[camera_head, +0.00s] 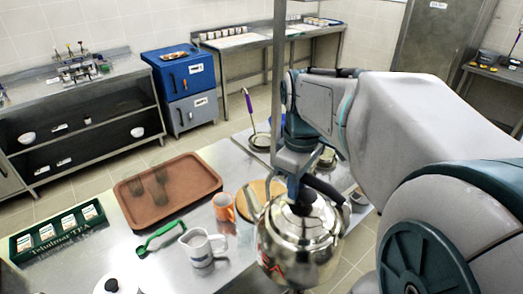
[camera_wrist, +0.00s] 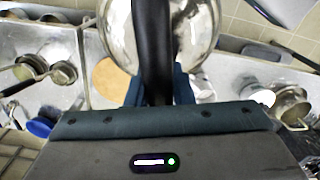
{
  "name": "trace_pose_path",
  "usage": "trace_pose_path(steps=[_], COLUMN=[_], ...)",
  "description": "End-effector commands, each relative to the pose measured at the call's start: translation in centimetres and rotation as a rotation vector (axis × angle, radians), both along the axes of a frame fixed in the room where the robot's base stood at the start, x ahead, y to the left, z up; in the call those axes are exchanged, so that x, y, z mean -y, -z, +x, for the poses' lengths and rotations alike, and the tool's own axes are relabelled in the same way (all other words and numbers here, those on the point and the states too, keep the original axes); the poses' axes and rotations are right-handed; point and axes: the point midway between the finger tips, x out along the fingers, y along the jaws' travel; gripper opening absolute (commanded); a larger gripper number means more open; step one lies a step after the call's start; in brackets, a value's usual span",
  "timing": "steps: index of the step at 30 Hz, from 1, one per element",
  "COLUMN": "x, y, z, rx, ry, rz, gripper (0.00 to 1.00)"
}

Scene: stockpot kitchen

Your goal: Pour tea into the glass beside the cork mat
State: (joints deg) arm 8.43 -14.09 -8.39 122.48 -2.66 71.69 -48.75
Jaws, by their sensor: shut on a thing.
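My gripper (camera_head: 303,188) is shut on the black handle of a shiny steel kettle (camera_head: 300,240). The kettle hangs upright above the steel table, with its spout toward the left. The wrist view shows the handle (camera_wrist: 156,60) between the fingers and part of the kettle's body (camera_wrist: 198,30). The round cork mat (camera_head: 262,189) lies on the table behind the kettle, partly covered by it; its edge also shows in the wrist view (camera_wrist: 108,78). I cannot make out a glass beside the mat; the kettle and arm hide part of that area.
A brown tray (camera_head: 190,172) holds dark see-through glasses. A green tea box (camera_head: 58,232) is farther left. A purple-handled ladle (camera_head: 248,108) stands behind.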

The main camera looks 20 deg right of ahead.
Motion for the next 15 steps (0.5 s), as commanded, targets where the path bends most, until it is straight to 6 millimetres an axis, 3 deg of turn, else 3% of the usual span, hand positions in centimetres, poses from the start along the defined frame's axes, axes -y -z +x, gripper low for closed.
trace_pose_path(steps=[15], x=[-0.7], y=[2.2], z=[1.2], rx=[-0.112], ry=[-0.002], rz=[-0.072], gripper=[0.0])
